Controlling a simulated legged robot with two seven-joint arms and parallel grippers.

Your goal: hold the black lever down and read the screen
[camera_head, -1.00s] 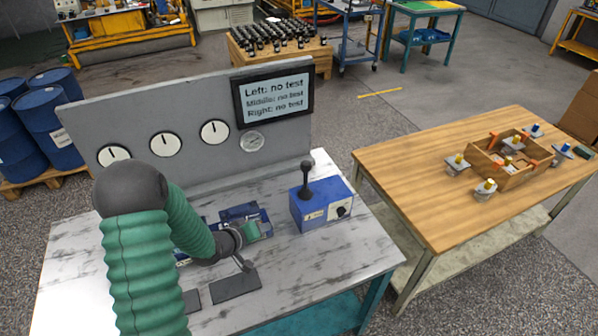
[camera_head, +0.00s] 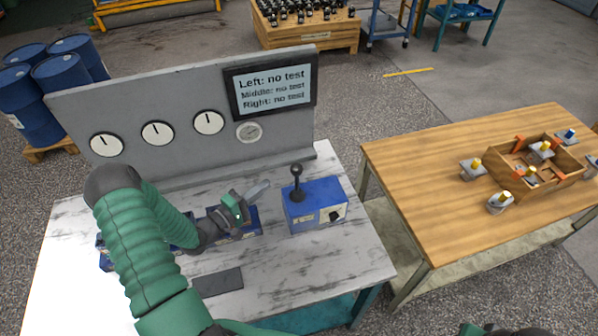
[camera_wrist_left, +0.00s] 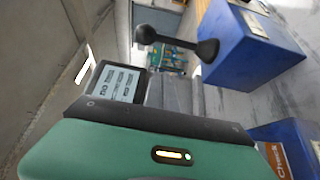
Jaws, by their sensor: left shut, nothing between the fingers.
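The black lever (camera_head: 297,182) stands upright on the blue box (camera_head: 318,207) on the marbled bench. In the left wrist view the lever (camera_wrist_left: 178,42) lies beyond my fingers, sideways in the picture, with the blue box (camera_wrist_left: 245,48) beside it. My left gripper (camera_head: 262,188) is shut and empty, just left of the lever and apart from it. Its grey fingers also show in the left wrist view (camera_wrist_left: 175,88). The screen (camera_head: 271,86) on the grey panel reads "Left: no test, Middle: no test, Right: no test".
Three white dials (camera_head: 157,133) and a small gauge (camera_head: 249,132) are on the upright panel behind the bench. Blue parts (camera_head: 245,222) sit partly hidden under my left gripper. A dark plate (camera_head: 218,282) lies at the front. A wooden table (camera_head: 430,190) stands to the right.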

